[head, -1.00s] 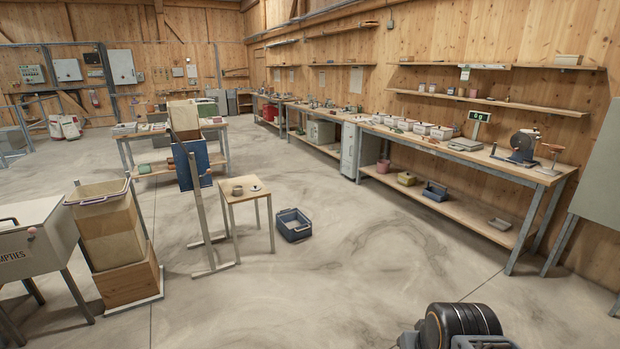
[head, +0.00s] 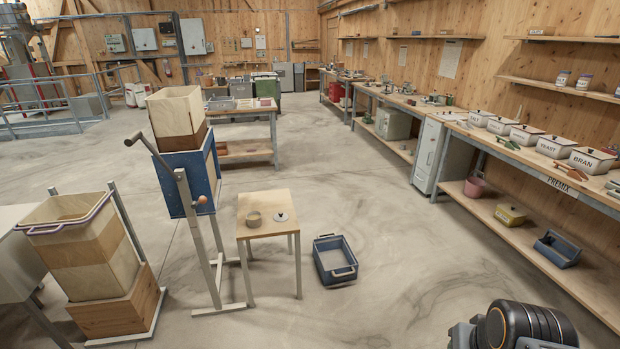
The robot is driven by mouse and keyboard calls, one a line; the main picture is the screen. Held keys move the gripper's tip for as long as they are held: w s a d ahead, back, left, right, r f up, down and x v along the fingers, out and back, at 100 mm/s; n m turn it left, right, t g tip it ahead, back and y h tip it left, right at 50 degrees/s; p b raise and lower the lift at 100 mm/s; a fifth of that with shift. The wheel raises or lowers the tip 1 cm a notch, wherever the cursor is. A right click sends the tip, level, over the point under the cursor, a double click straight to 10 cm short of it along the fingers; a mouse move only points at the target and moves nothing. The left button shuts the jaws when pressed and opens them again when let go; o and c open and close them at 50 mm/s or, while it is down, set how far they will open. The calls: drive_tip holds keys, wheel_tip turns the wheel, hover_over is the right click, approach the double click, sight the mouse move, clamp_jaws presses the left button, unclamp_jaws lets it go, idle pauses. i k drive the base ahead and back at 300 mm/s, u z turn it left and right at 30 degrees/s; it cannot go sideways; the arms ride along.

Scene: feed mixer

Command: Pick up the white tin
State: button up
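Several white tins with lids stand in a row on the long bench (head: 527,168) along the right wall. One is labelled BRAN (head: 592,160) and another appears to read YEAST (head: 556,146). Smaller pale tins (head: 562,78) with labels stand on the wall shelf above; I cannot tell which one is the white tin. A dark rounded part of my arm shows at the bottom right. My gripper is out of view.
A blue tipping stand (head: 187,183) and a wooden bin (head: 88,245) are at left. Open floor lies before the right bench.

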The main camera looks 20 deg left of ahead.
sight(254, 218)
drive_tip(key=u, duration=0.35)
drive_tip(key=i, duration=1.9)
drive_tip(key=u, duration=2.1)
drive_tip(key=i, duration=1.3)
drive_tip(key=u, duration=0.95)
